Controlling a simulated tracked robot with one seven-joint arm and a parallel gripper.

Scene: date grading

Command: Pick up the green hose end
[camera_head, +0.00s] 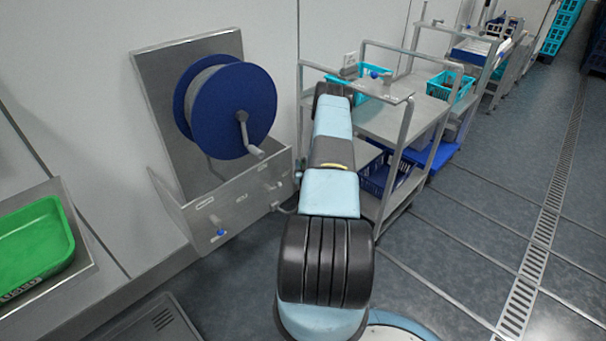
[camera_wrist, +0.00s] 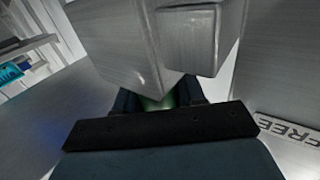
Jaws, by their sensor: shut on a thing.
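In the wrist view my gripper (camera_wrist: 157,97) has its dark fingers shut on a small green thing (camera_wrist: 156,104), which I take for the green hose end. Only a sliver of it shows between the fingers. The rest is hidden behind a grey metal block (camera_wrist: 130,55) and the dark bar across the wrist. In the head view my arm reaches away toward the carts, and its far end hides the gripper and the hose end.
A blue hose reel (camera_head: 262,95) with a crank hangs on a steel wall plate, above a labelled steel panel (camera_head: 205,205). Steel carts (camera_head: 395,122) with turquoise baskets stand beyond my arm. A green tray (camera_head: 62,225) is at the left. Open floor with a drain grate (camera_head: 535,262) lies right.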

